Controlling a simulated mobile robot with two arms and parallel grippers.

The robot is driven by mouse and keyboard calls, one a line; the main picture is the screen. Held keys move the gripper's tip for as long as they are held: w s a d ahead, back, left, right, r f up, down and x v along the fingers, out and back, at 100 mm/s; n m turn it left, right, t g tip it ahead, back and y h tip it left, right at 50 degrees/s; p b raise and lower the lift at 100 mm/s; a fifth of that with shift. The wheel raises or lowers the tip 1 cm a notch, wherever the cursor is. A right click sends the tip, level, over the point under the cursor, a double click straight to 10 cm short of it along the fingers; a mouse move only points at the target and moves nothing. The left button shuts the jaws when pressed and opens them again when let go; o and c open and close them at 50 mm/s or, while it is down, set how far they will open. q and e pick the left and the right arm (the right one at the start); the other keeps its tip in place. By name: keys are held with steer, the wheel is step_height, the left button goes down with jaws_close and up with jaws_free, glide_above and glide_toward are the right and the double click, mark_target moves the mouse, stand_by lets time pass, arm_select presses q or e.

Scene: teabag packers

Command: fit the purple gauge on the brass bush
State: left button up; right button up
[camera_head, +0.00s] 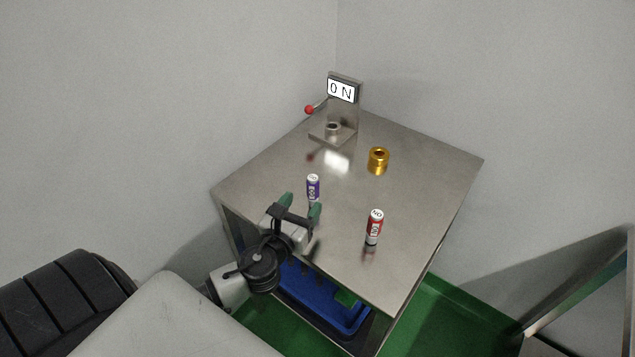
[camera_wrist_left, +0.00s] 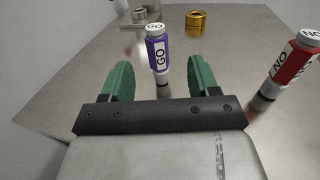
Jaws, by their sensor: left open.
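The purple gauge (camera_head: 313,187), labelled GO with a white cap, stands upright on the metal table. The brass bush (camera_head: 378,160) stands behind it and to its right, with its round opening facing up; it also shows in the left wrist view (camera_wrist_left: 196,23). My left gripper (camera_head: 301,203) is open at the table's near left edge, with green fingers. In the left wrist view the purple gauge (camera_wrist_left: 157,52) is between and just beyond the fingertips (camera_wrist_left: 158,75), apparently not gripped. My right gripper is not in view.
A red gauge (camera_head: 374,227) labelled NO stands upright at the right. At the back are a metal fixture (camera_head: 333,130), an ON sign (camera_head: 342,91) and a red-knobbed lever (camera_head: 309,109). A blue bin (camera_head: 318,300) is below the table.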

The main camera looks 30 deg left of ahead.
mark_target(316, 179)
arm_select(q)
steer(key=w, duration=0.3)
steer(key=shift+a+r, duration=0.15)
steer(key=shift+a, duration=0.1)
steer(key=w, duration=0.2)
steer(key=w+a, duration=0.1)
steer(key=w, duration=0.2)
steer(key=shift+w+a+p, duration=0.1)
steer(key=shift+w+p, duration=0.2)
steer(key=shift+p, duration=0.05)
steer(key=shift+s, duration=0.1)
steer(key=c, duration=1.1)
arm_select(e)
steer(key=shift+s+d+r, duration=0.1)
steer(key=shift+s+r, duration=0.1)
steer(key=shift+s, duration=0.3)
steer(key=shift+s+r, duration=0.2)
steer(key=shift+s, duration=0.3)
